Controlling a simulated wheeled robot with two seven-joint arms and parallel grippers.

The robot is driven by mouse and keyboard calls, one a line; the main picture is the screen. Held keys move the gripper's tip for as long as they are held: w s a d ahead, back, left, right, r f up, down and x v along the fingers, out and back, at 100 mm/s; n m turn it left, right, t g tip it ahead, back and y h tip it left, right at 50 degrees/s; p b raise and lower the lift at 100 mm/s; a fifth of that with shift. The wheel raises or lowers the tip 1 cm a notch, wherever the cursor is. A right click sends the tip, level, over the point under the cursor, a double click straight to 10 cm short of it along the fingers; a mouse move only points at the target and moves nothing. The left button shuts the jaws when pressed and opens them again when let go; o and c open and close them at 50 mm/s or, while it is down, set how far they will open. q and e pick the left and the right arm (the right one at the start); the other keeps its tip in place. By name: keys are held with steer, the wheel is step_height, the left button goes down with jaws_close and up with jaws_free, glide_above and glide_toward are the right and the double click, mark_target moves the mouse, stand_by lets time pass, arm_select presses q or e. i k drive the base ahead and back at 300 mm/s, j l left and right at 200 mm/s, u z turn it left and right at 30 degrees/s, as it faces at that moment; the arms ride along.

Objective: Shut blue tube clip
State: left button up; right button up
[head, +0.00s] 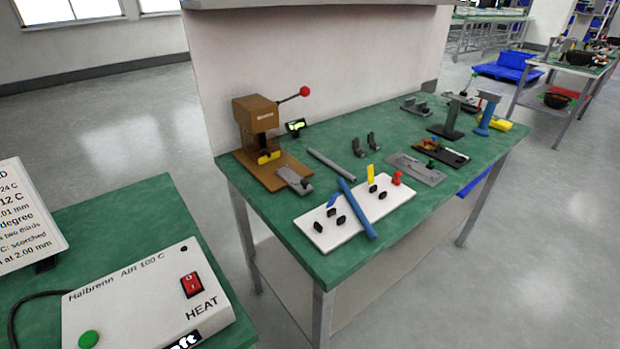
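A white board (320,233) lies on the green workbench. A blue tube (357,208) lies slantwise across it, its near end overhanging the board's front edge. A small blue upright piece (332,200) stands tilted on the board's left part; it may be the blue clip's lever, seemingly raised. Small black clip pieces (341,221) stand left of the tube, and more black pieces (382,196) stand right of it. A yellow upright flap (370,174) and a red piece (397,178) stand farther right. I cannot tell whether the tube sits in any clip. Neither gripper is in view.
A brown press (257,135) with a red-knobbed lever stands at the bench's back left. A grey tube (331,164) lies behind the board. Grey plates and stands (448,120) occupy the right. A heater box (150,295) sits on the near-left table, with a floor gap between.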

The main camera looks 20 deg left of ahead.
mark_target(331, 203)
steer(key=i+l+u, duration=0.2)
steer(key=l+u, duration=0.25)
steer(key=i+l+u, duration=0.2)
steer(key=u, duration=0.25)
steer(key=l+u, duration=0.95)
steer(key=i+l, duration=0.05)
